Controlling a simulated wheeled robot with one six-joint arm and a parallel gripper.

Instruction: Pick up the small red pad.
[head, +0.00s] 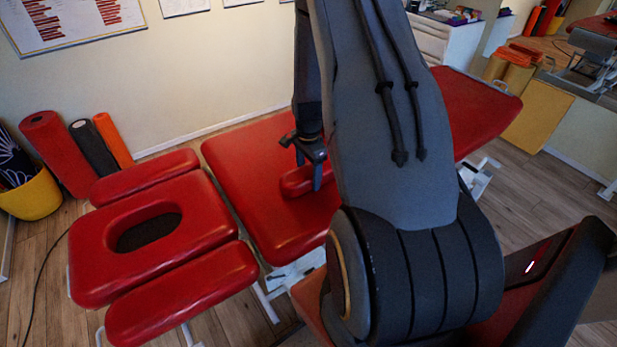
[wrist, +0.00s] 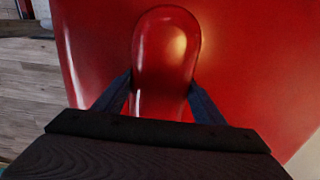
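The small red pad (wrist: 165,50) is rounded and glossy and lies on the red treatment table (head: 262,205). In the head view the pad (head: 295,184) shows partly, the rest hidden behind my gripper and arm. My gripper (head: 309,172) points down over it. In the wrist view my gripper's two fingers (wrist: 161,90) stand apart on either side of the pad, with their tips at its edges. I cannot tell whether they press on it. The pad's near end is hidden by my gripper's body.
A red face-hole headrest (head: 205,208) with two side cushions (head: 185,295) is at the left. Red, black and orange rolls (head: 58,150) and a yellow bucket (head: 32,195) stand by the wall. The table around the pad looks bare.

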